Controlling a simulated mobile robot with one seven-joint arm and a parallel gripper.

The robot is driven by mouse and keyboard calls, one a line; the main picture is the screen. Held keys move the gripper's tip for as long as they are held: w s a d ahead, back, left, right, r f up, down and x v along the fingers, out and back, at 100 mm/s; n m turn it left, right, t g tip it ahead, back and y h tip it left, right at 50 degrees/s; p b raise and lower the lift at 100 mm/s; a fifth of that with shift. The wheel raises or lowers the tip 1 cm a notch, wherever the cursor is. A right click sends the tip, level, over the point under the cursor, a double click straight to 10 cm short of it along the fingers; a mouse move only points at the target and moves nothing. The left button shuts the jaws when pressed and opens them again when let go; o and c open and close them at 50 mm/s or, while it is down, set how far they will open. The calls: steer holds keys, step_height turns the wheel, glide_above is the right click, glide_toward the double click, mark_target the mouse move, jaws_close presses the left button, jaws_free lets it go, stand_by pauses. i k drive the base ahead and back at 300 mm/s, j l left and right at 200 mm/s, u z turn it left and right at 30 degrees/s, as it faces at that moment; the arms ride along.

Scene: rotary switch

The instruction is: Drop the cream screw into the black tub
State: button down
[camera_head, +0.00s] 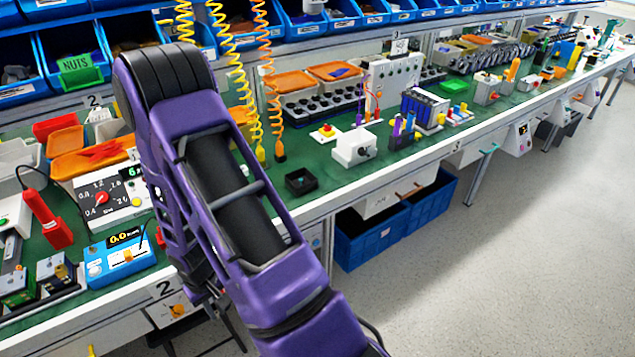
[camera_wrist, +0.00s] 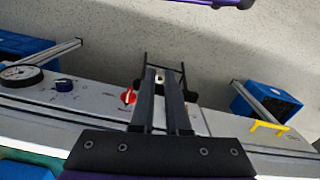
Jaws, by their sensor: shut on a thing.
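In the wrist view my gripper (camera_wrist: 160,76) is shut, its long dark fingers reaching out past the white front panel of the bench. A small cream piece, apparently the cream screw (camera_wrist: 159,79), shows between the fingertips. In the head view my purple arm hides the gripper and the screw. A small open black box, apparently the black tub (camera_head: 300,182), sits on the green bench top just right of my arm. It looks empty, and it is not in the wrist view.
A white switch box (camera_head: 354,147) and a red-and-yellow button (camera_head: 326,131) stand near the tub. A meter box (camera_head: 112,195) and a blue meter (camera_head: 120,253) stand left of my arm. Blue floor bins (camera_head: 372,236) lie under the bench. A red knob (camera_wrist: 128,96) is beside my fingers.

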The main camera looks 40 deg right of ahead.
mark_target(304, 193)
steer(key=k+l+z, duration=0.15)
steer(key=l, duration=0.55)
steer(key=l+z, duration=0.15)
steer(key=l, duration=0.55)
